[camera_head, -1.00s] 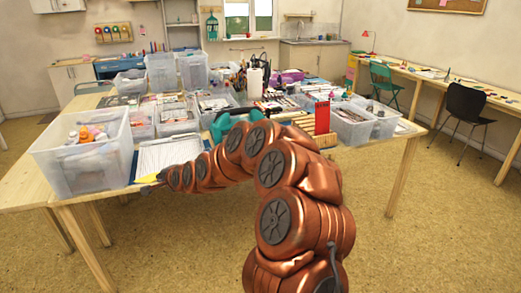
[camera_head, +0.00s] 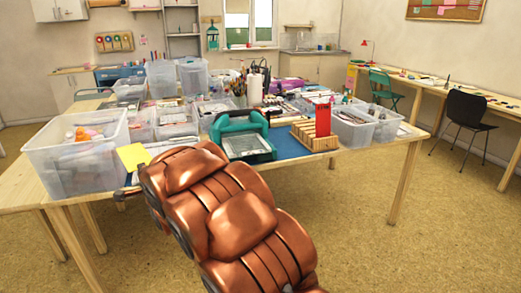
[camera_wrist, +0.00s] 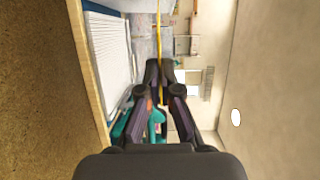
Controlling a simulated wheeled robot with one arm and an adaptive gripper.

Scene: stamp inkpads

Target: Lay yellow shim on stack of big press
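The yellow shim (camera_head: 133,156) is a thin flat square, raised near the table's front left, beside the clear bin. In the wrist view it shows edge-on as a narrow yellow strip (camera_wrist: 158,28). My gripper (camera_wrist: 160,68) is shut on it, with the fingertips together at its near end. The big press (camera_head: 243,137) is teal with a handle and a grey bed, standing on a blue mat right of the shim. Its teal frame also shows in the wrist view (camera_wrist: 126,128). The stack on its bed is hard to make out.
A large clear bin (camera_head: 75,155) stands left of the shim. A white ribbed sheet or pad (camera_wrist: 108,45) lies between bin and press. A wooden rack with a red panel (camera_head: 322,122) stands right of the press. Several clear bins crowd the back.

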